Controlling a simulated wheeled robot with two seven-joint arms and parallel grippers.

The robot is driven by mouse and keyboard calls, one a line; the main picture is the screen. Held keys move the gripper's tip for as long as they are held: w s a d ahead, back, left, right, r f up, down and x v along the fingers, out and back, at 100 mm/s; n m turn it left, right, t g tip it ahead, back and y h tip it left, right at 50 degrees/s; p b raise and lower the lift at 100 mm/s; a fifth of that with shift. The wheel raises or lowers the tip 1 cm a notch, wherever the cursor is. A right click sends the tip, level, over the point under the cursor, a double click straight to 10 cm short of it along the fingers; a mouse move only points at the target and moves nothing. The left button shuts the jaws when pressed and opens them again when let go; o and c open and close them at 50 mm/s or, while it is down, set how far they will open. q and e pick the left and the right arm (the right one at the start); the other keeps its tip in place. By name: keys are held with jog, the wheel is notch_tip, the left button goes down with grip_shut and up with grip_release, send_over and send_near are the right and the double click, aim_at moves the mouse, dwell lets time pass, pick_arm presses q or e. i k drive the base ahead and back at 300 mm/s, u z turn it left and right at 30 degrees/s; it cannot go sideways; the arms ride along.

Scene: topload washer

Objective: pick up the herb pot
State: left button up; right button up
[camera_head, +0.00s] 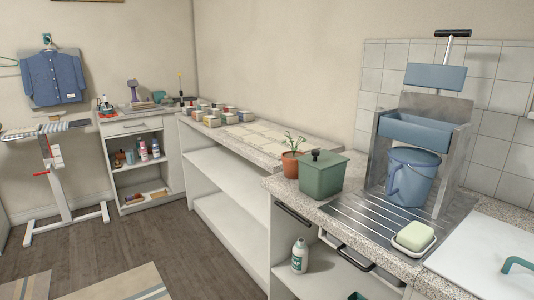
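The herb pot (291,163) is a small terracotta pot with a green leafy plant (294,142) rising from it. It stands upright on the speckled counter near its left front edge, close behind and left of a green lidded box (322,176). The box hides part of its right side. Neither of my grippers shows in the head view.
A metal press with a blue bucket (411,178) stands on a ribbed drainboard (362,222) at right. A soap dish (413,238) is in front. Further left, a lower counter holds several small coloured boxes (213,113). The wooden floor (120,245) at left is open.

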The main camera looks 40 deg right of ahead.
aim_at(290, 166)
jog(key=i, duration=4.05)
jog(key=z, duration=1.8)
